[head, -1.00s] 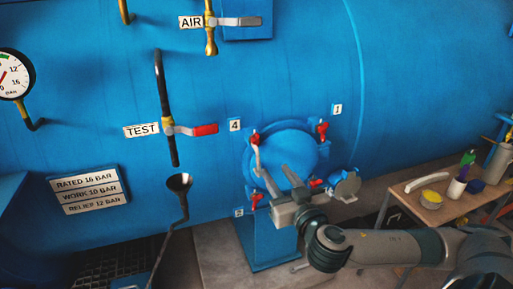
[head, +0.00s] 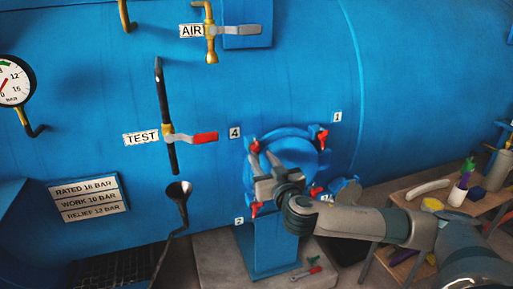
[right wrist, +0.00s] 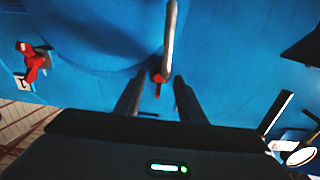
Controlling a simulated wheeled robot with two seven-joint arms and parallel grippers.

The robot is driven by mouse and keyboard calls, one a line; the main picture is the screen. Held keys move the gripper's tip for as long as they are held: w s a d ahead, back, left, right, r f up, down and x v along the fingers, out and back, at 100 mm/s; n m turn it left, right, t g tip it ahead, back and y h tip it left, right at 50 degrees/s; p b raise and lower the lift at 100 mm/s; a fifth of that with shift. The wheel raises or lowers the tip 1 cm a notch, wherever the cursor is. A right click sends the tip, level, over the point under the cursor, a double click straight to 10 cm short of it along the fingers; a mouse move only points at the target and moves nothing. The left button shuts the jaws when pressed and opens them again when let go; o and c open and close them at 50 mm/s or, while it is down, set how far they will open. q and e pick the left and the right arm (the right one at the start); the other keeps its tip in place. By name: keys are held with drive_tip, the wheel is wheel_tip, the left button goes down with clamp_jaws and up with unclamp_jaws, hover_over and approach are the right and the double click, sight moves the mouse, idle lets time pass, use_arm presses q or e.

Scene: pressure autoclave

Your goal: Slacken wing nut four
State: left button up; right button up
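Wing nut four (head: 255,146) is red and sits at the upper left of the round blue door (head: 297,150), beside the label 4 (head: 235,133). My right gripper (head: 264,161) is just below it, fingers pointing up toward it. In the right wrist view the two fingers (right wrist: 158,98) are apart, with a red nut (right wrist: 158,86) at the end of a pale rod (right wrist: 170,38) showing between their tips. It appears to be nut four. I cannot tell whether the fingers touch it. My left gripper is not in view.
Other red wing nuts sit by label 1 (head: 322,140), by label 2 (head: 256,208) and at the lower right (head: 316,191). The TEST valve's red handle (head: 205,137) is to the left. A wooden bench (head: 478,206) with tools stands at the right.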

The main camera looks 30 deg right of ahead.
sight(257, 152)
drive_tip(key=shift+p+x, duration=0.75)
drive_tip(key=shift+x, duration=1.7)
clamp_jaws()
